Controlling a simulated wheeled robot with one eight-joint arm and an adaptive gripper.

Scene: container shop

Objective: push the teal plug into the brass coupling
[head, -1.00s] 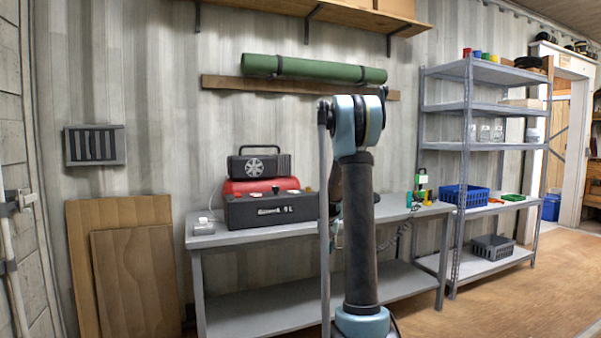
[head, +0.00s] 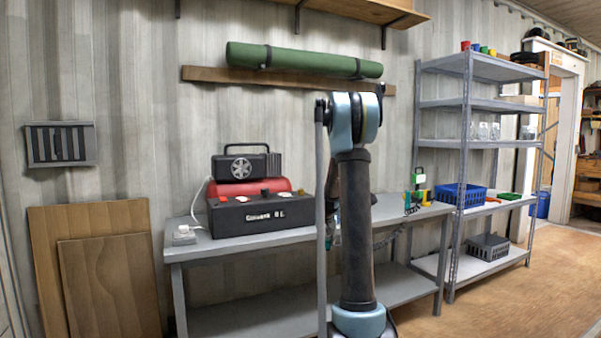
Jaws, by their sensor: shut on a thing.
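My arm stands upright in the middle of the head view, in front of the grey workbench (head: 185,253). My gripper is hidden behind the arm, so its jaws and whatever is between them do not show. A small cluster of green, teal and yellow pieces (head: 416,199) stands at the right end of the bench, to the right of the arm. It is too small to tell whether the teal plug or the brass coupling is among them.
Wooden panels (head: 105,285) lean at the left. The floor (head: 530,290) at right is clear.

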